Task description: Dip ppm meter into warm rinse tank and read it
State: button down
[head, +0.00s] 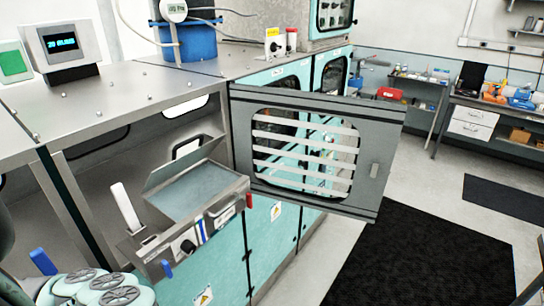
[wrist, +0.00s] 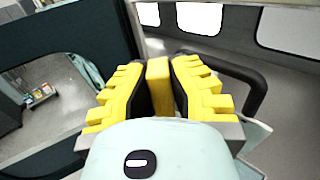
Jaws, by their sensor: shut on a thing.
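In the wrist view, the yellow stepped fingers of my gripper (wrist: 160,92) are shut on a yellow block-like thing (wrist: 158,75), which I take for the ppm meter. Only its narrow upper part shows, and no display on it can be read. In the head view, an open-topped tank with a flat blue-grey surface (head: 200,188) sits inside the steel bench bay, its lid (head: 180,163) tilted up. No label shows whether it is the warm rinse tank. My gripper cannot be made out in the head view.
A large grey framed door (head: 305,203) stands open right of the tank. A white upright stick (head: 126,207) and a control panel (head: 187,243) are at the tank's front left. A black bar handle (wrist: 250,85) is close right of my fingers. Black mats (head: 415,260) lie on the floor.

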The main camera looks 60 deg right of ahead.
jog(key=shift+f+b, duration=6.05)
jog(key=shift+b, duration=0.35)
jog(key=shift+r, duration=0.15)
notch_tip(320, 180, up, 14)
jog(key=p, duration=1.3)
jog(key=shift+r+p, duration=0.25)
jog(key=shift+p, duration=0.05)
